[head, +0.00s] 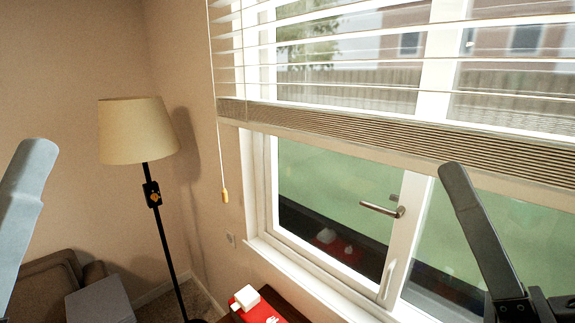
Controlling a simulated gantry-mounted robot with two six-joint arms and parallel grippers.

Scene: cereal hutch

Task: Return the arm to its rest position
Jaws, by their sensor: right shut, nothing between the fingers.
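A long dark grey piece of my right arm rises in the right part of the head view. Black parts of my right gripper (526,304) show at its foot in the lower right corner, cut off by the frame's edge. The right gripper is shut with nothing held, in front of the window. On the left, only a smooth light grey piece of my left arm shows at the edge. The left gripper's fingers are not seen.
A window (384,215) with a half-lowered blind (370,131) fills the right side. A floor lamp (138,132) stands in the corner. Below are a red item (264,312) with a white block (246,297) on it, a grey box (100,304) and a brown seat (45,280).

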